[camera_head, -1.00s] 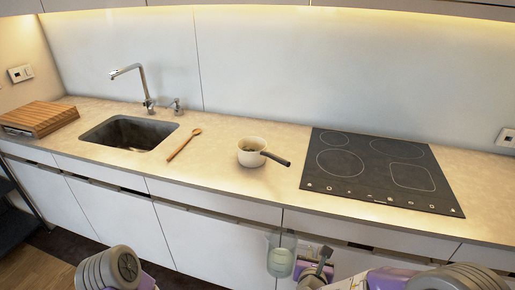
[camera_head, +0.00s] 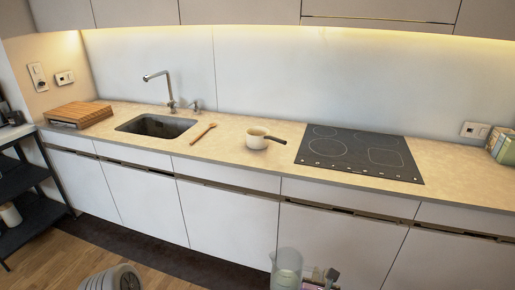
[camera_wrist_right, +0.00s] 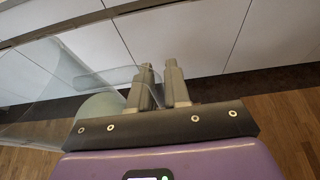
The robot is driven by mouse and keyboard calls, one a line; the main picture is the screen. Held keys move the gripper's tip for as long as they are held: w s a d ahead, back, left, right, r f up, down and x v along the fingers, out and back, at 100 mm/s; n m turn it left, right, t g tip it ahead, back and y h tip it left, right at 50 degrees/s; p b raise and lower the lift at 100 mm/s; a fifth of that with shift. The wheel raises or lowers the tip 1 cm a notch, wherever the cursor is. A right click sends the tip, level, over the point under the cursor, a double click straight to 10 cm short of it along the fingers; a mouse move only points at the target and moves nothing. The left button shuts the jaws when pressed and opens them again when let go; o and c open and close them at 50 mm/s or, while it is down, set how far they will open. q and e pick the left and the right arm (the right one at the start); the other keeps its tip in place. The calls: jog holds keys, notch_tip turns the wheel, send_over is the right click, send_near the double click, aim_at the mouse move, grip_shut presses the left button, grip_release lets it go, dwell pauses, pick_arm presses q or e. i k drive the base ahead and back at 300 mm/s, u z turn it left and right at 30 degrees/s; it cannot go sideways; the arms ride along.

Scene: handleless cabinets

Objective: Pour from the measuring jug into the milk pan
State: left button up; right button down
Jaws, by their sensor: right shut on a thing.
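The milk pan (camera_head: 255,138) is a small cream pan standing on the counter between the sink and the hob. Its dark handle points right. The clear measuring jug (camera_head: 287,268) is low in front of the cabinets at the bottom of the head view, with pale greenish contents low in it. My right gripper (camera_head: 318,276) is beside it on the right, shut on the jug. In the wrist view the fingers (camera_wrist_right: 160,88) meet the jug's handle side, and the jug's clear wall (camera_wrist_right: 45,85) fills the left. My left gripper's fingers are not in view.
A wooden spoon (camera_head: 204,132) lies left of the pan, beside the sink (camera_head: 157,127). The black hob (camera_head: 360,153) is to its right. A wooden board (camera_head: 80,114) lies at the far left. The counter in front of the pan is clear. A dark shelf rack (camera_head: 28,211) stands left.

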aim_at(258, 137)
jog(key=u, duration=0.95)
jog(key=i, duration=1.25)
jog(key=z, duration=0.6)
